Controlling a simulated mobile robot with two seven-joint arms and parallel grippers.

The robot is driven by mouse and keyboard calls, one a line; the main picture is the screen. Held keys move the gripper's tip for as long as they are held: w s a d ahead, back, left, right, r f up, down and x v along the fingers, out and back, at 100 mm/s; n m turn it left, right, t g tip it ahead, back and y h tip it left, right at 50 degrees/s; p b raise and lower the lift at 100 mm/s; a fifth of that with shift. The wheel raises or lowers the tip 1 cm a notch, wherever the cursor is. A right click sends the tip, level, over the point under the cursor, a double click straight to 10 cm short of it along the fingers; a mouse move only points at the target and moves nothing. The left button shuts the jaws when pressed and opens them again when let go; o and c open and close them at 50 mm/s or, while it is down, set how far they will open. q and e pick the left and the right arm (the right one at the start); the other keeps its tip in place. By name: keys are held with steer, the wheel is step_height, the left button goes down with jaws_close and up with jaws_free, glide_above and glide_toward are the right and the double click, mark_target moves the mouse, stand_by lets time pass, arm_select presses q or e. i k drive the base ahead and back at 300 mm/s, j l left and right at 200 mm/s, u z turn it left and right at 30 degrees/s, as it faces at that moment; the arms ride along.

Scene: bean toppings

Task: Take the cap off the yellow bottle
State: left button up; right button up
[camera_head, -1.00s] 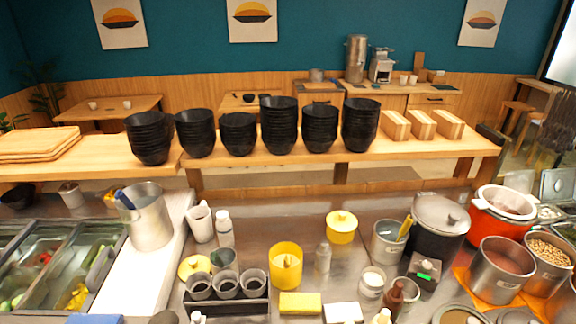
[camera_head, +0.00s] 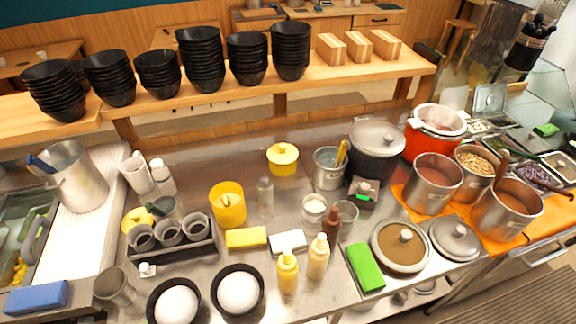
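A yellow squeeze bottle (camera_head: 287,273) with a pale nozzle cap stands upright on the steel counter near its front edge. A cream-coloured bottle (camera_head: 318,257) stands just to its right, and a dark brown bottle (camera_head: 331,223) stands behind that one. The yellow bottle's cap (camera_head: 287,254) appears to be on. Neither of my grippers shows in the head view.
Two black bowls with white contents (camera_head: 238,290) stand left of the yellow bottle. A yellow sponge (camera_head: 246,238), a white block (camera_head: 288,242) and a green block (camera_head: 365,267) lie around it. Pots and an orange cooker (camera_head: 436,131) crowd the right. A shelf holds stacked bowls behind.

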mark_target(287, 259)
steer(key=i+l+u, duration=0.15)
steer(key=u, duration=0.2)
steer(key=i+l+u, duration=0.35)
steer(key=l+u, duration=0.1)
steer(key=u, duration=0.25)
